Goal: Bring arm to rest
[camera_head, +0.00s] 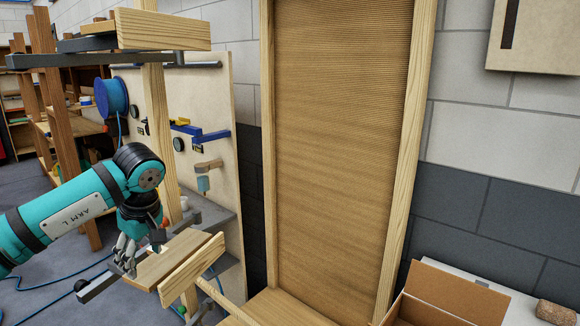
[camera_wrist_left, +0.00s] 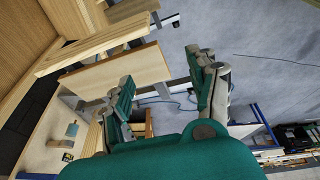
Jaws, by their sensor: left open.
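My left arm (camera_head: 75,212) comes in from the left in the head view, teal with dark bands. My left gripper (camera_head: 126,262) hangs at its end, close to a wooden board (camera_head: 165,258) on a low rack. In the left wrist view the left gripper (camera_wrist_left: 165,90) is open, its two fingers wide apart with nothing held between them. The wooden board also shows in the left wrist view (camera_wrist_left: 125,75), beyond the fingers; I cannot tell whether a finger touches it. My right gripper is in neither view.
A tall framed brown panel (camera_head: 340,140) stands in the middle. An open cardboard box (camera_head: 450,290) is at the lower right. A pegboard (camera_head: 215,120) with tools and a blue reel (camera_head: 112,97) stand behind the arm. Grey floor (camera_wrist_left: 260,60) shows beyond the gripper.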

